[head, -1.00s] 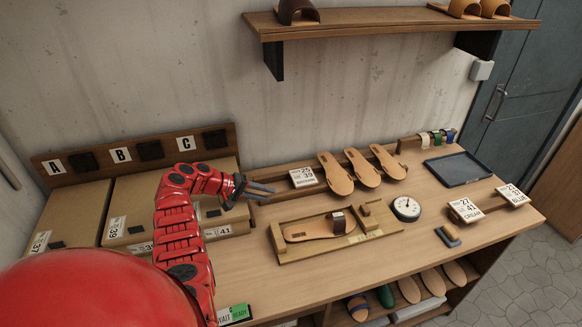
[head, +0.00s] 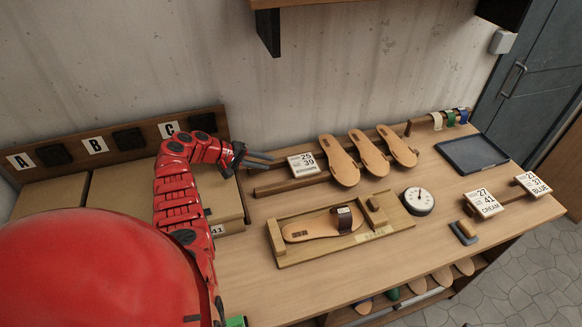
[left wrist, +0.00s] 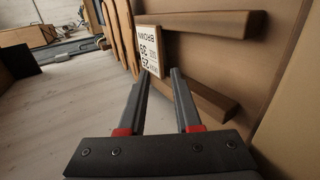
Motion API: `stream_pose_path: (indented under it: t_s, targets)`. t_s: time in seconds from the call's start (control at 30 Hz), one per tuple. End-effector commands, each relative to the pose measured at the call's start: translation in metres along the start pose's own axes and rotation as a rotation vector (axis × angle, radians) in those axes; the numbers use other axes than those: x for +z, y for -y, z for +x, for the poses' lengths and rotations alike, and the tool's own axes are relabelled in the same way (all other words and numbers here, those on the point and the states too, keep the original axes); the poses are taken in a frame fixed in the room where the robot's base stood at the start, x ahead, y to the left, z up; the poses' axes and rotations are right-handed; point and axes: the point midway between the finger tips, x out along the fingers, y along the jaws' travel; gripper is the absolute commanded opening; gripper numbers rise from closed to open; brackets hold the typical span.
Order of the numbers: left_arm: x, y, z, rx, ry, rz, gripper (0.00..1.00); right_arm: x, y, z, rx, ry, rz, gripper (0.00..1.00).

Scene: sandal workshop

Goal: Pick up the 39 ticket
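The 39 ticket (head: 304,164) is a white card reading 25, 39 and, in the wrist view, BROWN. It stands at the left end of the wooden sandal rack at the back of the bench. My left gripper (head: 270,161) is just left of the card, pointing right towards it, with a small gap between. In the left wrist view the fingers (left wrist: 160,75) are apart and empty, and the card (left wrist: 149,48) shows just beyond the fingertips. My right gripper is not in view.
Several sandal soles (head: 368,152) lie on the rack right of the card. A wooden jig (head: 283,257) holds one sandal in front. A round dial (head: 418,200), a dark tray (head: 446,157) and the CREAM card (head: 484,203) lie further right. Boxes (head: 52,196) stand at the left.

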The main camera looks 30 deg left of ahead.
Motion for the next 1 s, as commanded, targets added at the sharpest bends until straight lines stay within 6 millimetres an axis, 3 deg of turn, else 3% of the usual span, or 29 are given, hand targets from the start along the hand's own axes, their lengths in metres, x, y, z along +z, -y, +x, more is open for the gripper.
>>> stream_pose_path:
  t_s: [0.53,0.97,1.0]
  targets:
    - [0.001,0.004,0.081,0.000,0.001,0.000,0.33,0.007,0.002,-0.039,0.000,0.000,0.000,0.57]
    - [0.000,0.000,0.091,-0.001,-0.001,0.001,0.33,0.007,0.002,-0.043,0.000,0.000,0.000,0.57]
    - [0.000,0.000,0.091,-0.001,0.000,0.001,0.29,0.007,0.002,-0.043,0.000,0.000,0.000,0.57]
